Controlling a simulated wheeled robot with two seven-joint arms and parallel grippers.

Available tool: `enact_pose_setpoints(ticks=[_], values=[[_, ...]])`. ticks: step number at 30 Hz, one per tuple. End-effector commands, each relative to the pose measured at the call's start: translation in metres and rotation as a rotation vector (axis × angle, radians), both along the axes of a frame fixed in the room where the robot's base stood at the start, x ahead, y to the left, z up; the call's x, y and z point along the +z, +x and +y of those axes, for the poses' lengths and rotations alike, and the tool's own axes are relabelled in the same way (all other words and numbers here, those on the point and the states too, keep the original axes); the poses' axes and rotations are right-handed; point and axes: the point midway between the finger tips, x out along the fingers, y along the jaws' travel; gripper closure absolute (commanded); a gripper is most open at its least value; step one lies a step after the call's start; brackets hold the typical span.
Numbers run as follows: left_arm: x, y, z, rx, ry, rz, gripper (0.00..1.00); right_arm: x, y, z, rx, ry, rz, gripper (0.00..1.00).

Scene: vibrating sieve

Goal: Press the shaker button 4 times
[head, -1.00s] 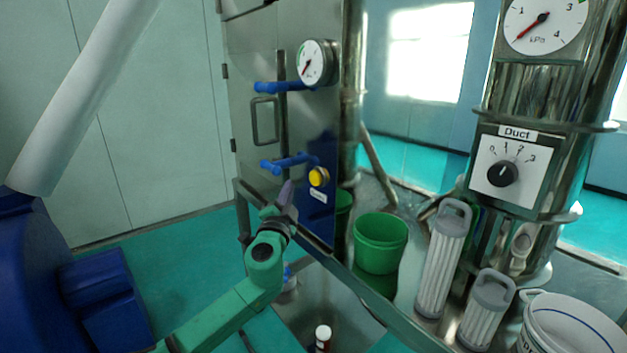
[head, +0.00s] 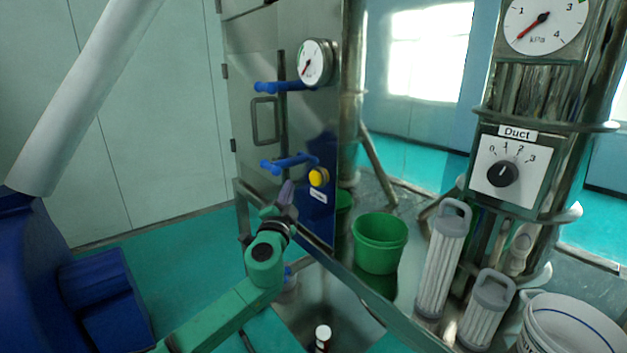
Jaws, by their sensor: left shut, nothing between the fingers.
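The yellow round button (head: 317,177) sits on a blue panel (head: 318,208) on the side of the metal cabinet, with a small white label below it. My left gripper (head: 288,189) is at the end of the green arm, just left of and slightly below the button. Its purple-grey fingers point up and are shut with nothing seen between them. A small gap shows between the fingertips and the button in the picture; the depth between them is hard to tell. My right gripper is not in view.
Blue handles (head: 285,163) stick out just above the fingers. A pressure gauge (head: 315,63) is higher on the cabinet. A green bucket (head: 379,243) and grey-topped filter cartridges (head: 440,262) stand on the metal surface to the right. A Duct dial (head: 503,173) is at right.

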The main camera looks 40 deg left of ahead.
Motion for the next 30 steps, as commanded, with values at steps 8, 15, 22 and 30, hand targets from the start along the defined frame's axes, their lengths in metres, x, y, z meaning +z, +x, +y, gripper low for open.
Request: enact_pose_setpoints(ticks=[8,15,22,30], values=[[0.0,0.0,0.0,0.0,0.0,0.0,1.0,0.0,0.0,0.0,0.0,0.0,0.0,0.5],[0.0,0.0,0.0,0.0,0.0,0.0,1.0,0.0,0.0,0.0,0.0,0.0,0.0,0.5],[0.0,0.0,0.0,0.0,0.0,0.0,1.0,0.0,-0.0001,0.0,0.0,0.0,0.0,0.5],[-0.0002,-0.0024,-0.0017,-0.14,-0.44,-0.185,1.0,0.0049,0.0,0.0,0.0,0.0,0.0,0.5]])
